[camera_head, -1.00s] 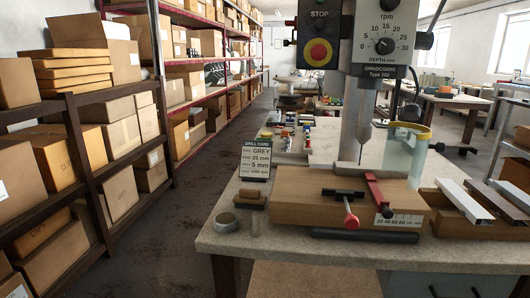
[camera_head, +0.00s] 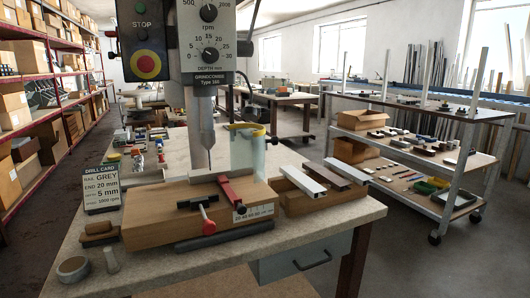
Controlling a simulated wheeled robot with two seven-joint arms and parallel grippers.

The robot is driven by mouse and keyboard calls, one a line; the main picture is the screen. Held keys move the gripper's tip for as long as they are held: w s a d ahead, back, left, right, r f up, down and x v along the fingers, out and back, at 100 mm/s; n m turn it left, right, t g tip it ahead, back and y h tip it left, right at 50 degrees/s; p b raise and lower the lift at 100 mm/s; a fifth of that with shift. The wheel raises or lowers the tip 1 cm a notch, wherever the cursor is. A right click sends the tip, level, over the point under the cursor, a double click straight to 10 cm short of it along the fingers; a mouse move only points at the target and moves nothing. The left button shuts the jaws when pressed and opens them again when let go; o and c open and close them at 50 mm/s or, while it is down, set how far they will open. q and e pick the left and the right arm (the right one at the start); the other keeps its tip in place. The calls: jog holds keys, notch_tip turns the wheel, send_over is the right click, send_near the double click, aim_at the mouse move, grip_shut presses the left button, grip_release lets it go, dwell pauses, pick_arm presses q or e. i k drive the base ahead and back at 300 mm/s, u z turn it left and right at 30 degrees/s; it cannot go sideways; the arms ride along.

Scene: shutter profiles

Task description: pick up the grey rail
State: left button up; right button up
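Three rails lie side by side on a wooden block (camera_head: 322,199) at the right of the drill on the bench. The left one is a white rail (camera_head: 302,180), the middle one is a brown rail (camera_head: 325,174), and the right one looks like the grey rail (camera_head: 347,171). The drill card (camera_head: 101,187) reads "GREY", "END 20 mm" and "5 mm". Neither of my grippers is in view.
The drill press (camera_head: 209,80) stands over a wooden jig (camera_head: 150,212) with red- and black-handled clamps. A clear guard (camera_head: 247,152) is beside the bit. A dark bar (camera_head: 224,237) lies in front of the jig. A shelved trolley (camera_head: 440,160) stands at the right.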

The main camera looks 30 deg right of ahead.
aim_at(359, 178)
jog(key=z, duration=1.65)
